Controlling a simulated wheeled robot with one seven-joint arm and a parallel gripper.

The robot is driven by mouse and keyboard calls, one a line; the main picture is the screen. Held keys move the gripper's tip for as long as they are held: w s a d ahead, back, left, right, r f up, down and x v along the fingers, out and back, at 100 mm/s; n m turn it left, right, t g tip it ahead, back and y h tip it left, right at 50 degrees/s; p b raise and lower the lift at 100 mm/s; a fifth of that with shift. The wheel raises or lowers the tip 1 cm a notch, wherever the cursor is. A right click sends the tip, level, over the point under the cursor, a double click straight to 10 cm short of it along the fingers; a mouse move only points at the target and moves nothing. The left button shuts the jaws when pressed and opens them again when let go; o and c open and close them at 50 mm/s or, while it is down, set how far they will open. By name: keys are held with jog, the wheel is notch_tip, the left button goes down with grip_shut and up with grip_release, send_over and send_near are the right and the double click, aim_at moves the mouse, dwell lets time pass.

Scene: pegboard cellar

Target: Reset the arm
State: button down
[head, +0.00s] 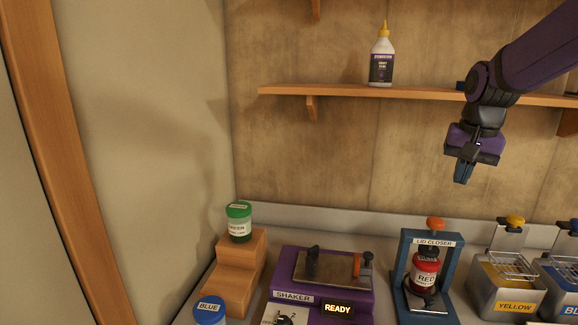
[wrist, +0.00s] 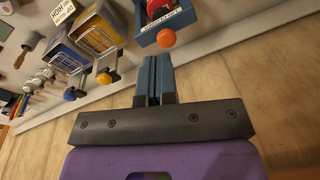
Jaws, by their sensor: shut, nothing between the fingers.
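My gripper (head: 461,172) is at the end of my purple and black arm, at the right of the head view. It hangs in the air below the shelf's height and above the bench, pointing down. Its blue-grey fingers are shut with nothing between them. In the wrist view the shut fingers (wrist: 154,72) point toward the bench's back edge, near the blue lid closer (wrist: 165,19) with its orange knob. The lid closer (head: 403,262) stands on the bench below my gripper in the head view, with a red-labelled jar (head: 425,268) in it.
A wooden shelf (head: 340,92) on the back wall carries a glue bottle (head: 381,62). On the bench are a wooden step (head: 238,264) with a green-lidded jar (head: 239,224), a blue-lidded jar (head: 209,311), a purple shaker (head: 300,284) showing READY, and a yellow-labelled basket bin (head: 490,300).

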jog(key=s+a+r+n+t, duration=0.1)
jog(key=s+a+n+t, duration=0.1)
jog(key=s, duration=0.9)
jog(key=s+a+r+n+t, duration=0.1)
jog(key=s+a+n, duration=0.2)
jog(key=s, duration=0.9)
jog(key=shift+s+n+t, duration=0.25)
jog(key=shift+n+t, duration=0.15)
